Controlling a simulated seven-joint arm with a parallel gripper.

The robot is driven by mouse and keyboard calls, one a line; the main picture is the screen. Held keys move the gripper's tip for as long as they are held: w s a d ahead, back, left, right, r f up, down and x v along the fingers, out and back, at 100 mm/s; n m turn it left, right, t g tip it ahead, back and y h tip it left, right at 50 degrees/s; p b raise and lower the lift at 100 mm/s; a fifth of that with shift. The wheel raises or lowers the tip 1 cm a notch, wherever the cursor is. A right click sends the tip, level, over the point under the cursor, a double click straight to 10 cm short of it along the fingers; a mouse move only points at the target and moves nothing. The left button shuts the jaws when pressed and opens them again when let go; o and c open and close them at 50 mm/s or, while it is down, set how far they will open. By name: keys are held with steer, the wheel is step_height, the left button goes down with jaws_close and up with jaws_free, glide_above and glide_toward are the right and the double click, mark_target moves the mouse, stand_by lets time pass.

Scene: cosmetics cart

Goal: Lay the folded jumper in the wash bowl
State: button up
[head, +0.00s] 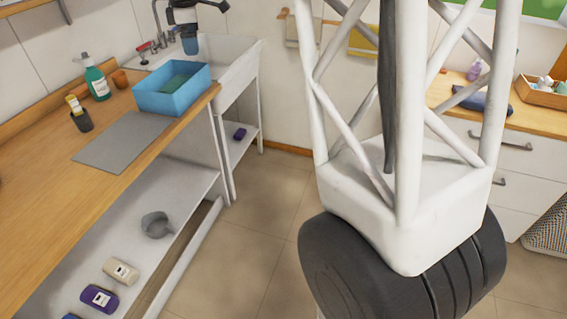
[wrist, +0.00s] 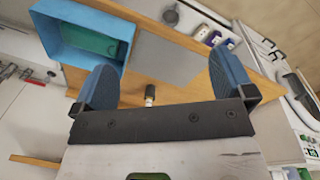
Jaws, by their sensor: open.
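The blue rectangular wash bowl (head: 172,88) stands on the wooden counter beside the sink. A flat green thing (head: 175,84), perhaps the folded jumper, lies inside it. In the wrist view the bowl (wrist: 60,45) is at top left, with the green thing (wrist: 95,43) partly hidden by its wall. A dark blue folded-looking cloth (head: 482,98) lies on the right-hand counter; I cannot tell which is the jumper. My gripper (head: 190,46) is beyond the bowl, raised near the sink. It is open and empty in the wrist view (wrist: 163,78), its blue fingers apart.
A grey mat (head: 125,141) lies in front of the bowl. A shelf below holds a grey jug (head: 156,225) and bottles.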

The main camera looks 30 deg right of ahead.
steer(key=s+d+m, duration=0.3)
steer(key=s+m, duration=0.5)
steer(key=s, duration=1.8)
steer(key=s+f+m, duration=0.4)
steer(key=s, duration=0.7)
steer(key=s+d+f+m+t, duration=0.1)
steer(key=s+f+m, duration=0.3)
steer(key=s, duration=0.7)
steer(key=shift+s+f, duration=0.35)
steer(key=shift+f, duration=0.15)
